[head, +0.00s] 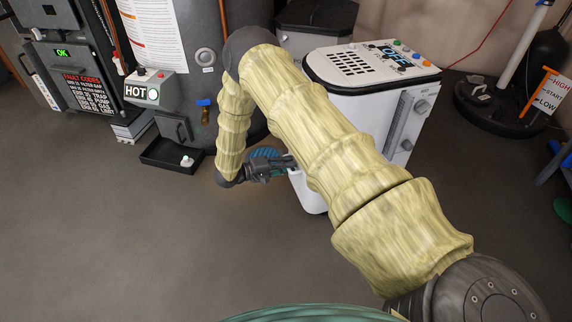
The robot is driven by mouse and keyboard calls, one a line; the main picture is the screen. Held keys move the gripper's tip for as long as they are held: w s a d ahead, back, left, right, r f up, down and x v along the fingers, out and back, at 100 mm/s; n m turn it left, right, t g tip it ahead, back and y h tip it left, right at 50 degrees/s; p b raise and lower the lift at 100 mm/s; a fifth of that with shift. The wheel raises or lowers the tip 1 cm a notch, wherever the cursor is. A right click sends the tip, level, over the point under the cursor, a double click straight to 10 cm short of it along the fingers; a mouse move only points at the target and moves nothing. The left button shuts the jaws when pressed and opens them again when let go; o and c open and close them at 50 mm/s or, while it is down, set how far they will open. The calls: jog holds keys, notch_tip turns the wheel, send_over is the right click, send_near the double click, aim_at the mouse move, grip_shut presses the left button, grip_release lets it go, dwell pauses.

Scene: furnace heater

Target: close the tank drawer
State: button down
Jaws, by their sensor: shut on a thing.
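The white portable unit (345,103) stands right of the middle, with a black-edged top panel of buttons and an "OFF" display. The tank drawer (308,196) shows low on its left side as a white piece; my arm covers much of the unit's front, so how far the drawer stands out is hard to tell. My gripper (290,163) is low at the drawer's upper left edge, shut on it. The exact contact is small and partly hidden by my arm.
A grey cylindrical tank (185,60) stands behind at left, with a "HOT" box (150,88) and a black floor tray (172,155). A dark round basin (498,108) is at right. The floor in front at left is clear.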

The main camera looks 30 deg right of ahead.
jog(key=x, duration=0.1)
jog(key=p, duration=0.1)
jog(key=x, duration=0.1)
jog(key=shift+s+d+r, duration=0.15)
jog(key=shift+d, duration=0.2)
jog(key=c, duration=1.5)
grip_release()
jog(key=shift+a, duration=0.1)
jog(key=v, duration=1.1)
jog(key=shift+a+r, duration=0.15)
jog(key=shift+a, duration=0.25)
